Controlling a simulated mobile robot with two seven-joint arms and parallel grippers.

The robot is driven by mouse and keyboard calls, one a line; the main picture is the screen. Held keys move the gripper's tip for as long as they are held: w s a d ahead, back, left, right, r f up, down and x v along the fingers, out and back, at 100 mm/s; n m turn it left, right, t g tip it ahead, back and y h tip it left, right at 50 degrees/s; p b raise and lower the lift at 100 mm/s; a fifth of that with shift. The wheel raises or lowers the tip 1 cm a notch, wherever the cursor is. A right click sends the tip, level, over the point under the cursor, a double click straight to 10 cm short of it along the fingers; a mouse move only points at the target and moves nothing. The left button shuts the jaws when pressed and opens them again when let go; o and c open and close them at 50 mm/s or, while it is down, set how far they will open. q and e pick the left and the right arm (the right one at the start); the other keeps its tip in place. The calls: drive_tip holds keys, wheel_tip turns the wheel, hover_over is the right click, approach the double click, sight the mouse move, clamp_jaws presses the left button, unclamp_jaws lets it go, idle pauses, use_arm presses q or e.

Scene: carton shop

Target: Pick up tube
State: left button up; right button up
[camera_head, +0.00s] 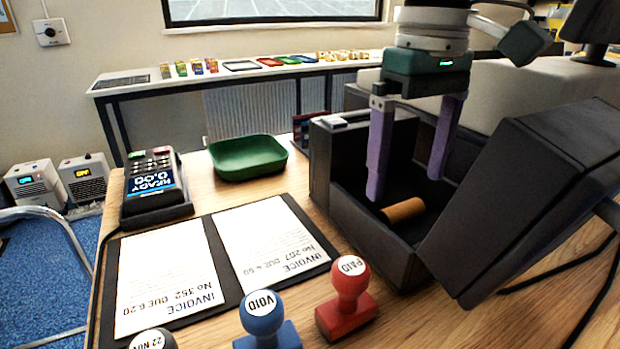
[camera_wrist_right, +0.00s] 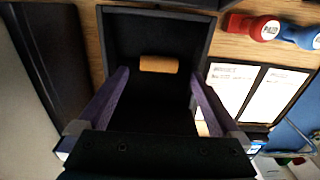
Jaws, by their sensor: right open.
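The tube (camera_head: 403,211) is a short tan cardboard cylinder lying on its side on the floor of an open black box (camera_head: 352,222). It also shows in the right wrist view (camera_wrist_right: 158,64), beyond the fingertips and between their lines. My right gripper (camera_head: 405,190) is open, pointing down into the box with its two purple fingers apart. The left fingertip is close to the tube in the head view; I cannot tell if they touch. The gripper also shows in the wrist view (camera_wrist_right: 158,85), with nothing between its fingers. My left gripper is not in view.
The box's raised black lid (camera_head: 530,190) leans at the right. A red PAID stamp (camera_head: 346,300) and blue VOID stamp (camera_head: 266,322) stand in front. Two invoices lie on a black mat (camera_head: 222,297). A green tray (camera_head: 248,157) and card terminal (camera_head: 153,188) sit behind.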

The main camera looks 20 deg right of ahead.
sight(406, 208)
drive_tip(key=f, duration=0.4)
drive_tip(key=shift+s+d+f, duration=0.1)
drive_tip(key=shift+s, duration=0.1)
drive_tip(key=c, duration=1.3)
